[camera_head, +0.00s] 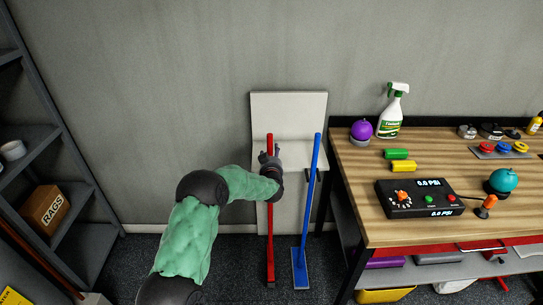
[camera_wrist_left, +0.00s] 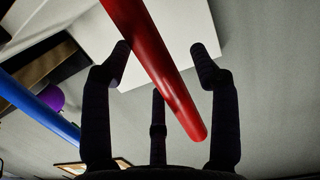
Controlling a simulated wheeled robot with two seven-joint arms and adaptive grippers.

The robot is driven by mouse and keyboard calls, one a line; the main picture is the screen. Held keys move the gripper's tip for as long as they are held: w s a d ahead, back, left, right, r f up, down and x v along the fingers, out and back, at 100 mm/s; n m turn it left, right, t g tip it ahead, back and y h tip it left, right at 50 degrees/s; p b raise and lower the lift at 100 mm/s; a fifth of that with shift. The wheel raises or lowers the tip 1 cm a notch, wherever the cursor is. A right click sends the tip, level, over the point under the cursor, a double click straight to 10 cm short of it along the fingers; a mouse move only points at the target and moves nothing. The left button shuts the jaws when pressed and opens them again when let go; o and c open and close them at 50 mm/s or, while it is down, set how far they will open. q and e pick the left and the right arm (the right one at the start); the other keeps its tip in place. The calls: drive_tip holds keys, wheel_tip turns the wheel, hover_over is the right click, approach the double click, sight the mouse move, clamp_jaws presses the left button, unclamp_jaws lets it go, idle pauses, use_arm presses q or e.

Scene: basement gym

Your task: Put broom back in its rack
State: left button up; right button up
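A red long-handled broom (camera_head: 270,240) stands upright in front of a pale rack panel (camera_head: 290,105) against the wall. Its foot is near the dark floor. My left gripper (camera_head: 270,160) is at the upper part of the red handle. In the left wrist view the gripper (camera_wrist_left: 161,55) has its fingers spread on both sides of the red handle (camera_wrist_left: 155,55), with gaps showing, so it is open around it. A blue long-handled tool (camera_head: 308,210) stands just right, leaning slightly, by a dark bracket on the panel. My right gripper is out of view.
A wooden workbench (camera_head: 350,205) with a spray bottle (camera_head: 391,110), a control box (camera_head: 418,198) and small items stands close on the right. A dark metal shelf (camera_head: 75,215) with a rags box (camera_head: 44,209) is on the left. Wall and floor between are mostly clear.

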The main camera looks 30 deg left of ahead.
use_arm(q)
drive_tip(key=v, duration=1.2)
drive_tip(key=shift+d, duration=0.1)
drive_tip(key=s+d+f+m+g+h+p, duration=0.1)
drive_tip(key=s+d+f+g+h, duration=0.3)
drive_tip(key=d+f, duration=0.55)
drive_tip(key=s+d+f+m+g+h+p, duration=0.15)
drive_tip(key=s+d+f+h, duration=0.4)
drive_tip(key=f, duration=0.75)
drive_tip(key=s+d+f+g+h, duration=0.1)
drive_tip(key=s+d+f+g, duration=0.1)
drive_tip(key=s, duration=0.6)
drive_tip(key=s+d+f+g, duration=0.3)
drive_tip(key=s+d, duration=0.3)
drive_tip(key=s, duration=0.2)
drive_tip(key=s+d+f+m+g+h, duration=0.1)
drive_tip(key=s+d+f+g, duration=0.2)
drive_tip(key=s+d, duration=0.2)
drive_tip(key=s, duration=0.3)
drive_tip(key=shift+s+f+h+p, duration=0.3)
drive_tip(key=shift+s+f+h, duration=0.05)
drive_tip(key=shift+s, duration=0.05)
drive_tip(key=shift+d, duration=0.15)
